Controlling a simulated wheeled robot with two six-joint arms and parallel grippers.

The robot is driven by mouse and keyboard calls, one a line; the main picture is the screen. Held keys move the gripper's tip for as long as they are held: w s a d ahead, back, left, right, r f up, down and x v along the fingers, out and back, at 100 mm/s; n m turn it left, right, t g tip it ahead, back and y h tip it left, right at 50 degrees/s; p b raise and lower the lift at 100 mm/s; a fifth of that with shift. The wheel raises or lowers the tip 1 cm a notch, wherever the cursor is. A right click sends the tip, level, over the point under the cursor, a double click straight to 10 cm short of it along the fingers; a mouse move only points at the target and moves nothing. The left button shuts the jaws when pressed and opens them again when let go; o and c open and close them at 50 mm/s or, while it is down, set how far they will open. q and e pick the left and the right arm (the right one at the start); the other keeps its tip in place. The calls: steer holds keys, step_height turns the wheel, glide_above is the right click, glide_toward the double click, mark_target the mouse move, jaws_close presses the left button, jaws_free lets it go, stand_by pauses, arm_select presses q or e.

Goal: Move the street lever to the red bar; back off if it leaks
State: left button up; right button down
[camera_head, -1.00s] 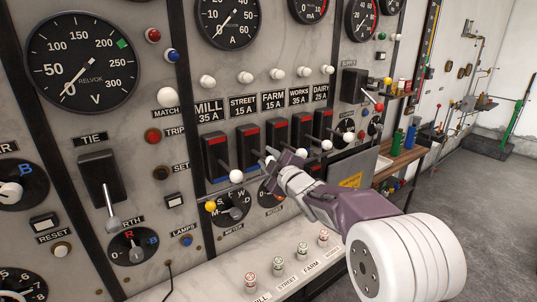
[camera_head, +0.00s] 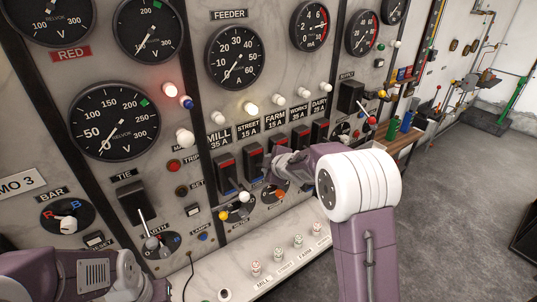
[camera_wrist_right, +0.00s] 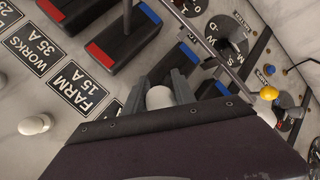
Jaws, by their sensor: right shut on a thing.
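The street switch (camera_head: 253,158) is a dark box with a red bar at its upper end, under the STREET 15 A label (camera_head: 248,129). My right gripper (camera_head: 269,178) is at its lower end, shut on the street lever. In the right wrist view the lever's white knob (camera_wrist_right: 160,97) sits between the two grey fingers. The gripper hides much of the lever, so its exact angle is unclear. The street lamp (camera_head: 250,107) glows. The mA dial (camera_head: 310,25) stands above; its needle reading is too small to tell. My left arm shows at the lower left, its gripper out of sight.
The mill switch (camera_head: 226,170) with its white knob (camera_head: 244,196) is close on the left. The farm switch (camera_head: 279,149) is close on the right. A red lamp (camera_head: 170,88) is lit. A ledge (camera_head: 290,262) with several small knobs runs below.

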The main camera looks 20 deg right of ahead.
steer(key=shift+r, duration=0.2)
stand_by(0.3)
steer(key=c, duration=1.1)
jaws_free()
steer(key=shift+o, duration=0.4)
steer(key=shift+a, duration=0.15)
steer(key=p+v, duration=0.1)
steer(key=v, duration=0.8)
steer(key=shift+p, duration=0.3)
steer(key=shift+w, duration=0.15)
